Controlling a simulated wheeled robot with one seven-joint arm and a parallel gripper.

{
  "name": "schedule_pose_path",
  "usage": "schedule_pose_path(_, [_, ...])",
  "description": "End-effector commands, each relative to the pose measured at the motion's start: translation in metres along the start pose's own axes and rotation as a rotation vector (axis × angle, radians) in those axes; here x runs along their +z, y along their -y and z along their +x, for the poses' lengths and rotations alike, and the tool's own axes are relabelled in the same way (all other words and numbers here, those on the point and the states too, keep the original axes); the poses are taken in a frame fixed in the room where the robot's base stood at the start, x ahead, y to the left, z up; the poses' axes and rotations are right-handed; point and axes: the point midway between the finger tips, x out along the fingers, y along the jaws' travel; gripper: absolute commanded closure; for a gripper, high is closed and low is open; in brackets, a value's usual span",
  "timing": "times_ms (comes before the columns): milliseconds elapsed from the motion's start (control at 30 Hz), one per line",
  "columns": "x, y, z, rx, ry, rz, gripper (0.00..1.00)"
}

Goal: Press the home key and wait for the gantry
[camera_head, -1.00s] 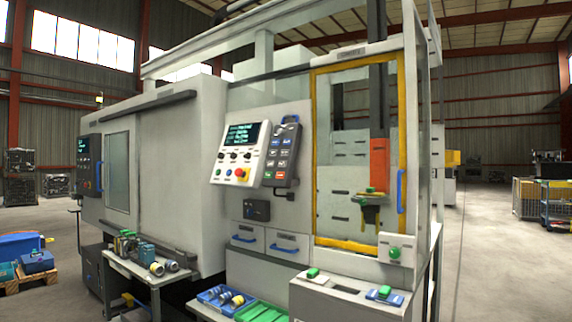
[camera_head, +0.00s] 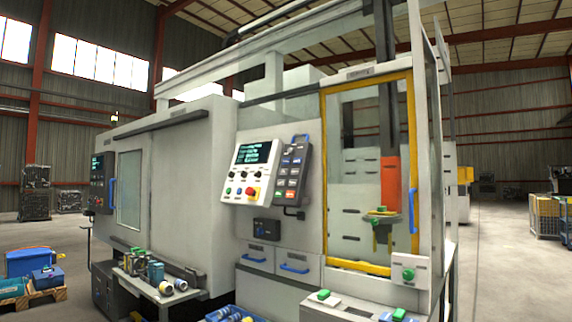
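The control panel (camera_head: 249,172) on the machine front has a lit screen (camera_head: 254,152), coloured buttons and a red knob. Beside it on the right hangs a dark keypad pendant (camera_head: 293,172) with several blue-grey keys and green and red keys low down. The key labels are too small to read, so I cannot tell which is the home key. The gantry's vertical column (camera_head: 386,100), with an orange lower part (camera_head: 391,180), hangs behind the yellow-framed door (camera_head: 412,150). My gripper is not in view.
A parts table (camera_head: 150,285) stands at the lower left, and a blue tray (camera_head: 222,313) at the bottom. A light cabinet (camera_head: 345,309) with green-topped items is at the lower right. A box with a green button (camera_head: 408,272) is by the door. Floor at right is open.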

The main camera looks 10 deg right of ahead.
Motion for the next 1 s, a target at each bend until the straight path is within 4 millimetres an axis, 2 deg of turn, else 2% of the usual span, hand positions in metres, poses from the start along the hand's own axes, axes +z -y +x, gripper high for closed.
schedule_pose_path(233, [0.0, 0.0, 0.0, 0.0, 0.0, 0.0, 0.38])
schedule_pose_path(267, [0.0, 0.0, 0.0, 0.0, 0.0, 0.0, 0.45])
schedule_pose_path(300, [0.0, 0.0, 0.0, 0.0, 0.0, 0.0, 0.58])
schedule_pose_path(433, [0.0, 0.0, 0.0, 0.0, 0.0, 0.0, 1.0])
schedule_pose_path(1000, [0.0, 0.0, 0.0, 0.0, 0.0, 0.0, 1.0])
